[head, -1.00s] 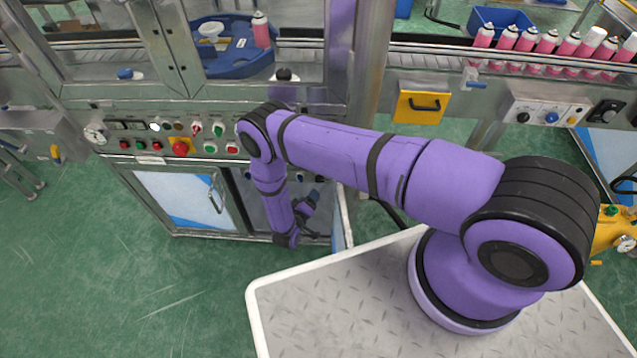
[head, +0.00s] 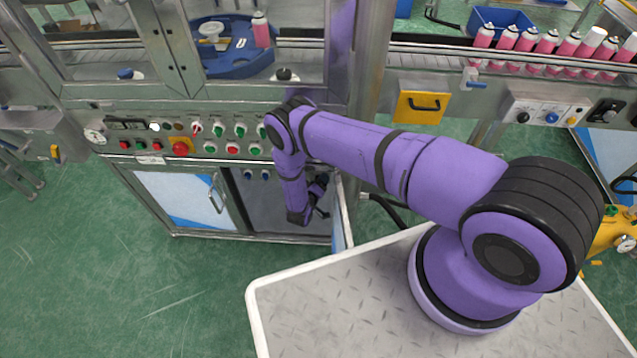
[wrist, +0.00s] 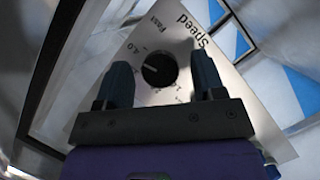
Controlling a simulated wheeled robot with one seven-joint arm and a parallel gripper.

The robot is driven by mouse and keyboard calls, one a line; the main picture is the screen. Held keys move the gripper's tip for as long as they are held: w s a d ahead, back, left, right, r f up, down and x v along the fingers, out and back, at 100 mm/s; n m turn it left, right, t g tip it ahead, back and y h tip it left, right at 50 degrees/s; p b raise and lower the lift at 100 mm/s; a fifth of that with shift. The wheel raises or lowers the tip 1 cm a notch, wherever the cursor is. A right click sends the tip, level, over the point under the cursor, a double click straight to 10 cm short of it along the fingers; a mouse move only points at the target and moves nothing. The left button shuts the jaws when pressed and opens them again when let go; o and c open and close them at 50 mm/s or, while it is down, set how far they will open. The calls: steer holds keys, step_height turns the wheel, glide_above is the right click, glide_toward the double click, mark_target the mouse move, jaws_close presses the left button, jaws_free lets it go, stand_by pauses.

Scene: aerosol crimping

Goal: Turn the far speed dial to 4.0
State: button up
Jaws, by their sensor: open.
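In the wrist view, a black round dial (wrist: 159,69) sits on a silver plate (wrist: 185,42) marked "Speed", "Fast" and "4.0". A light pointer line on the dial points left, toward the side where 4.0 is printed; its exact setting is too small to read. My gripper (wrist: 163,78) is open, with one dark finger on each side of the dial in this view. The fingers appear apart from the dial; the remaining distance is unclear. In the head view my gripper (head: 320,188) is low before the open cabinet, and the speed plate cannot be made out.
The cabinet's open door (head: 343,215) stands just right of my gripper. Above is a panel with a red emergency button (head: 180,147) and several switches. Small dark knobs (head: 248,174) show at the cabinet's top. Pink cans (head: 525,40) stand on the conveyor at upper right.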

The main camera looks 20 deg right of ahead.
steer(key=c, duration=0.9)
steer(key=shift+m+y, duration=0.8)
steer(key=shift+m, duration=0.3)
steer(key=o, duration=0.9)
steer(key=v, duration=1)
steer(key=shift+s+a, duration=0.2)
steer(key=shift+s, duration=0.15)
steer(key=shift+r, duration=0.1)
